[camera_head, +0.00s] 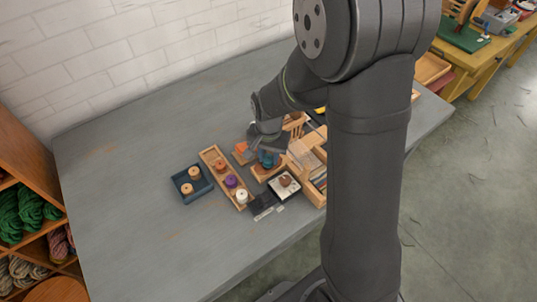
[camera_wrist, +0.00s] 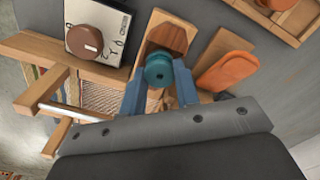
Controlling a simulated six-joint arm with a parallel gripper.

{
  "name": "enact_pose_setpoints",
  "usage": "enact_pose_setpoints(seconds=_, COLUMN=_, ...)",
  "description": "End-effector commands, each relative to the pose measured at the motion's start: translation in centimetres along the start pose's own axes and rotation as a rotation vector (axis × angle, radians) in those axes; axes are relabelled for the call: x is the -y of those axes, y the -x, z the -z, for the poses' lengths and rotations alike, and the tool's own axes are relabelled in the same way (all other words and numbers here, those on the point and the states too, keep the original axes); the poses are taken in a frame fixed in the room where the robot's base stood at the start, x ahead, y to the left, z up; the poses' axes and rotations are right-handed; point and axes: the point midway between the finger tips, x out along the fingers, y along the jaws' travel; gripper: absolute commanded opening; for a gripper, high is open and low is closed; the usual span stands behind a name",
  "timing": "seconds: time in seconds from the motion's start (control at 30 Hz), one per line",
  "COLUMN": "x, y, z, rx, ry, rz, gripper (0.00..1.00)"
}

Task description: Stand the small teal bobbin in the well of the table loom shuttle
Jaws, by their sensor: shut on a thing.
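The small teal bobbin (camera_wrist: 158,68) is between the blue fingers of my gripper (camera_wrist: 160,82) in the wrist view, and the gripper is shut on it. The bobbin also shows in the head view (camera_head: 266,159), below my gripper (camera_head: 267,151). The wooden shuttle (camera_wrist: 177,20) has a dark well (camera_wrist: 166,36) that opens just beyond the bobbin in the wrist view. The bobbin overlaps the well's near end in the picture. I cannot tell whether the bobbin touches the shuttle. The near part of the shuttle is hidden by the bobbin and fingers.
A brown spool (camera_wrist: 85,42) sits on a pale marked plate (camera_wrist: 112,22) beside the shuttle. An orange piece (camera_wrist: 226,70) lies on the other side. A wooden loom frame (camera_wrist: 50,85) stands close by. A wooden tray (camera_head: 212,161) and a blue tray (camera_head: 181,185) hold spools.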

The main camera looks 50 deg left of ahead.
Motion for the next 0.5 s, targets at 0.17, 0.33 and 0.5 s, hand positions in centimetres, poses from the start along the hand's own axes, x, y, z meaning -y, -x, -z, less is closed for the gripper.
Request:
enact_pose_setpoints(seconds=0.17, x=0.00, y=-0.11, z=0.00, rx=0.000, ry=0.000, rz=0.000, gripper=0.07)
enact_pose_setpoints(seconds=0.33, x=-0.01, y=-0.29, z=-0.01, rx=0.001, ry=0.000, rz=0.000, gripper=0.07)
enact_pose_setpoints(seconds=0.5, x=-0.01, y=-0.43, z=-0.01, rx=0.001, ry=0.000, rz=-0.001, gripper=0.33)
